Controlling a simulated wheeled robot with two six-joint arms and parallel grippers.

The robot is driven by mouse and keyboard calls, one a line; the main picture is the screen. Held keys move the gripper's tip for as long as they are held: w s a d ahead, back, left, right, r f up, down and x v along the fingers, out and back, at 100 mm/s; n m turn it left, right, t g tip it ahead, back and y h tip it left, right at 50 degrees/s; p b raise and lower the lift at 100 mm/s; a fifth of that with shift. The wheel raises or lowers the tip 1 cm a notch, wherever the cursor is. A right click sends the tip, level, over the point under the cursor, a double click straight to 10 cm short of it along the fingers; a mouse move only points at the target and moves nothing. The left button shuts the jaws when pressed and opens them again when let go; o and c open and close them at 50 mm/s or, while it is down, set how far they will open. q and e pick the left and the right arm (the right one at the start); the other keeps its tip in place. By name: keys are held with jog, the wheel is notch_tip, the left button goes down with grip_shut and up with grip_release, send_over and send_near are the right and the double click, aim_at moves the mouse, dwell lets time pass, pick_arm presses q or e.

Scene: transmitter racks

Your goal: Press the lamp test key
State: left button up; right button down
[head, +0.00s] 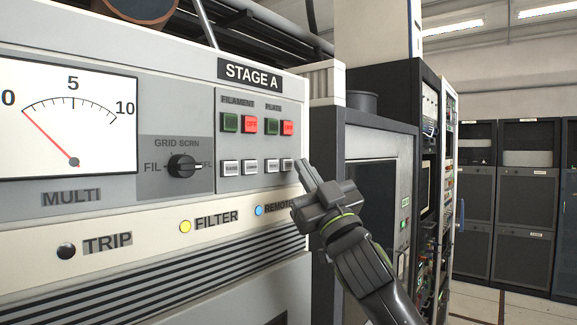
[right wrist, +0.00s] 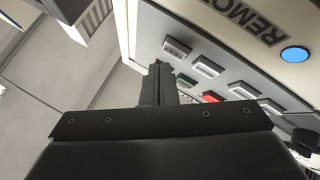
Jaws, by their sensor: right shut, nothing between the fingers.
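The STAGE A panel (head: 201,122) holds a lower row of small pale keys: far-left key (head: 229,168), second key (head: 249,167), third key (head: 271,165) and far-right key (head: 287,164). Their labels are too small to read, so I cannot tell which is the lamp test key. My right gripper (head: 307,170) is shut and empty, its tips just right of the far-right key. In the right wrist view its fingers (right wrist: 158,78) point toward the panel beside the pale end key (right wrist: 178,47); I cannot tell whether they touch anything. My left gripper is not in view.
Green and red buttons (head: 250,124) sit above the pale keys. A rotary knob (head: 185,166) and a MULTI meter (head: 69,118) are to the left. The REMOTE lamp (head: 259,211) is blue, the FILTER lamp (head: 185,227) yellow. A dark cabinet (head: 380,122) stands to the right.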

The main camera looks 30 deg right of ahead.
jog(key=shift+w, duration=0.15)
jog(key=shift+w+a, duration=0.2)
jog(key=shift+w, duration=0.05)
jog(key=shift+w+a, duration=0.1)
jog(key=shift+w, duration=0.2)
dwell(0.9)
dwell(0.3)
jog(key=shift+s+d, duration=0.3)
jog(key=shift+s, duration=0.4)
